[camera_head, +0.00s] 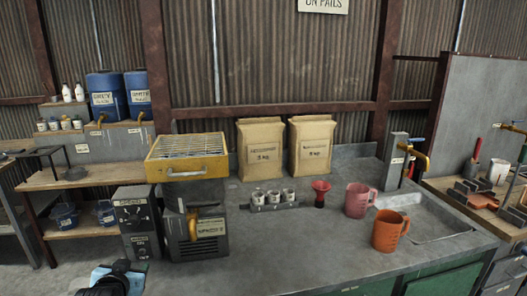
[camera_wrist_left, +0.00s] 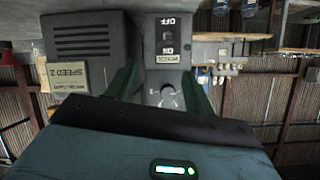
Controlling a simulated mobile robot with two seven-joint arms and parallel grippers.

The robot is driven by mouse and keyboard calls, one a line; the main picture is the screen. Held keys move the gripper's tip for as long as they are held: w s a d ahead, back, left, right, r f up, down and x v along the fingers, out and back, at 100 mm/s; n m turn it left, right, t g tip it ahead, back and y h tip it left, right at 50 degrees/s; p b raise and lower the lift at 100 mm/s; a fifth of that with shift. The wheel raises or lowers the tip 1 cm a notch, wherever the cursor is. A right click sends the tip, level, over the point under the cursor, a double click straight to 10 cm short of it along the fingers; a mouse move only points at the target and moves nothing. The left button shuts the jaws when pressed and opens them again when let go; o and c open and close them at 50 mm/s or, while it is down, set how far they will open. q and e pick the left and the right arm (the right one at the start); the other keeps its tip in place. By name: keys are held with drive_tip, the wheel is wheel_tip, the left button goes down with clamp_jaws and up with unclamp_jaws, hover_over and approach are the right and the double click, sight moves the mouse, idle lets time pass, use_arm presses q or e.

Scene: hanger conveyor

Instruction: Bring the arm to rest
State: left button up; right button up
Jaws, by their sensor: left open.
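My left gripper (camera_head: 122,268) is at the bottom left of the head view, in front of a dark control box (camera_head: 135,212). In the left wrist view the two green fingers of the gripper (camera_wrist_left: 162,82) stand apart with nothing between them. Behind them, upside down, is the control box (camera_wrist_left: 168,50) with an ON/OFF switch (camera_wrist_left: 167,36) and a round dial (camera_wrist_left: 170,98). The dial appears between the fingers; whether they touch it I cannot tell. My right gripper is not in view.
A dark machine (camera_head: 195,228) stands beside the control box, with a yellow tray (camera_head: 187,166) above. The counter's front middle is clear.

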use_arm(q)
drive_tip(key=s+d+f+m+g+h, duration=0.1)
drive_tip(key=s+d+f, duration=0.3)
drive_tip(key=s+f, duration=0.45)
drive_tip(key=s+d+f+m+h, duration=0.1)
drive_tip(key=s+d+f, duration=0.2)
drive_tip(key=s+f, duration=0.5)
drive_tip(key=s+d+f+g+h, duration=0.1)
drive_tip(key=s+d+f, duration=0.3)
drive_tip(key=s, duration=0.4)
drive_tip(key=s+d+f+g+h, duration=0.1)
drive_tip(key=s+d+f, duration=0.3)
drive_tip(key=s, duration=0.5)
drive_tip(key=shift+s+h, duration=0.25)
drive_tip(key=shift+h, duration=0.25)
